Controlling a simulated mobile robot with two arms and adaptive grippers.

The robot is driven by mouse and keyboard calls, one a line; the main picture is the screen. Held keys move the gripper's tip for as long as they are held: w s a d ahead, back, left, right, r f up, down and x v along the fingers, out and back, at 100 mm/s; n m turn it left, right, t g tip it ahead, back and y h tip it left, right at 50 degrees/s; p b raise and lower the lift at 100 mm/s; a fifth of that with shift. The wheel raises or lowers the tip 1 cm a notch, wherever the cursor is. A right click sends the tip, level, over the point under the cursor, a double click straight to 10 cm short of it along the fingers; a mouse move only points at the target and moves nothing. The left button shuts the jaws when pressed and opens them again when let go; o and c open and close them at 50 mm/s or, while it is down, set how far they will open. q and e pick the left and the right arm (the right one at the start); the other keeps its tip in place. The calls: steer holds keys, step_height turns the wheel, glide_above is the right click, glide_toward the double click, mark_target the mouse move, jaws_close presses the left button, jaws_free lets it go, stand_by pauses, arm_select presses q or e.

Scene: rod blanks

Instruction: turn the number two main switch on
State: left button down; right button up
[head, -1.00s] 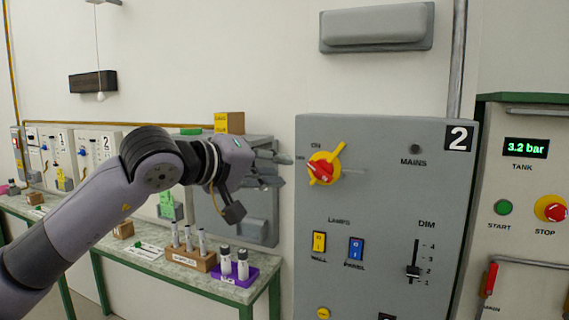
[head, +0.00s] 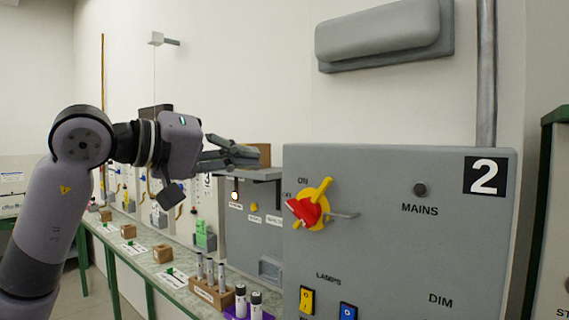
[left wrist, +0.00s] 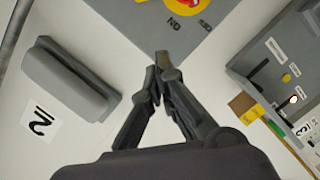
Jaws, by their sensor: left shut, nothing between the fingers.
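The number two panel (head: 400,270) is a grey box with a black "2" plate (head: 484,176). Its main switch (head: 308,208) has a red handle on a yellow round base, with ON and OFF marked at its upper left and a grey bar sticking out to the right. The MAINS lamp (head: 420,189) is dark. My left gripper (head: 255,156) is shut and empty, up and left of the switch, not touching it. In the left wrist view the shut fingertips (left wrist: 162,66) lie below the panel corner, and the switch (left wrist: 180,5) is cut off by the top edge.
A grey wall fixture (head: 385,36) is above the panel. Another grey cabinet (head: 252,225) stands behind, to its left. A bench (head: 150,262) below holds a wooden rack (head: 212,294) with rods and a purple tray (head: 232,313) with dark-capped vials.

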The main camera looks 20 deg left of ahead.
mark_target(317, 176)
arm_select(q)
steer(key=p+x, duration=0.3)
steer(key=x, duration=0.6)
steer(key=shift+d+r, duration=0.1)
steer(key=shift+d, duration=0.15)
steer(key=shift+s+d+f+p, duration=0.3)
steer(key=shift+s+d+f, duration=0.05)
steer(key=shift+d+f, duration=0.5)
steer(key=shift+s+d+f, duration=0.15)
steer(key=shift+s, duration=0.05)
steer(key=shift+s+d+f, duration=0.2)
steer(key=shift+f, duration=0.05)
steer(key=shift+w+d, duration=0.1)
arm_select(e)
steer(key=r, duration=0.2)
steer(key=a+r, duration=0.1)
steer(key=r, duration=0.1)
steer(key=shift+s+r, duration=0.1)
steer(key=shift+s, duration=0.3)
